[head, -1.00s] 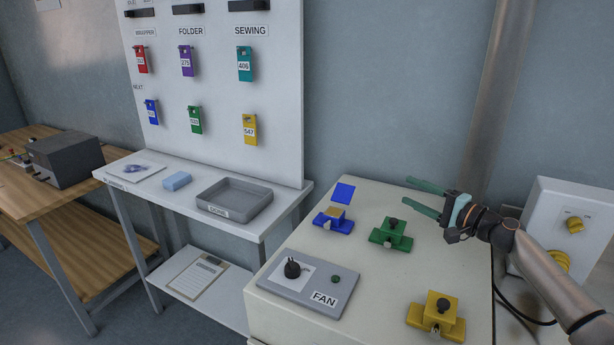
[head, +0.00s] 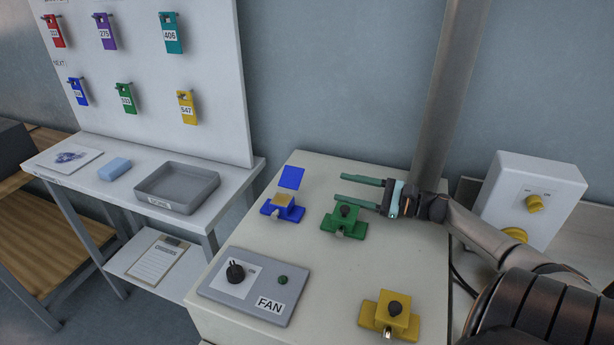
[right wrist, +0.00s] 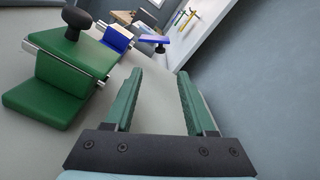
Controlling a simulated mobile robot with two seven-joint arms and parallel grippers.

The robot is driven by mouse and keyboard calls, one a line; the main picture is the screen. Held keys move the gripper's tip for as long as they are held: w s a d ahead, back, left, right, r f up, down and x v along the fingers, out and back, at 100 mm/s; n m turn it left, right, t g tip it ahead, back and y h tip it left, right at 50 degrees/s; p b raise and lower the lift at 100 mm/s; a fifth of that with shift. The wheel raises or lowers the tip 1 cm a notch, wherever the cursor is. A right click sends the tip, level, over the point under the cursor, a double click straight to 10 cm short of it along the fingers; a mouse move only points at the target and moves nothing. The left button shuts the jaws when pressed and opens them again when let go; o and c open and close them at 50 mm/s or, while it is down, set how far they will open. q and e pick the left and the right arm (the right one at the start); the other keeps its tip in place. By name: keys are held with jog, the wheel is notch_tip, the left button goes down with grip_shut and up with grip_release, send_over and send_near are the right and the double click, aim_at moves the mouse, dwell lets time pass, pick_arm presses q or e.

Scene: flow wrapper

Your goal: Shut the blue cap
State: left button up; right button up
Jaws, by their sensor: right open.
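The blue cap (head: 291,177) is a flat blue plate standing raised behind the blue block (head: 283,208) on the cream cabinet. The block's top shows a tan face, so the cap is open. In the right wrist view the blue cap (right wrist: 154,38) is tilted up, beyond the blue block (right wrist: 117,38). My right gripper (head: 360,187) is open and empty. It is above the cabinet, right of the blue cap and behind the green block, with its fingers pointing left toward the cap. My left gripper is out of view.
A green block with a black knob (head: 344,218) stands close to my right gripper. A yellow block (head: 389,314) and the grey FAN panel (head: 252,286) are nearer the front. A grey tray (head: 177,187) lies on the left bench. The wall is behind the cabinet.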

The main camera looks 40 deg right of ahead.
aim_at(292, 180)
jog(key=x, duration=1.1)
jog(key=shift+w+a, duration=0.15)
jog(key=shift+w, duration=0.05)
jog(key=shift+c, duration=0.2)
grip_shut()
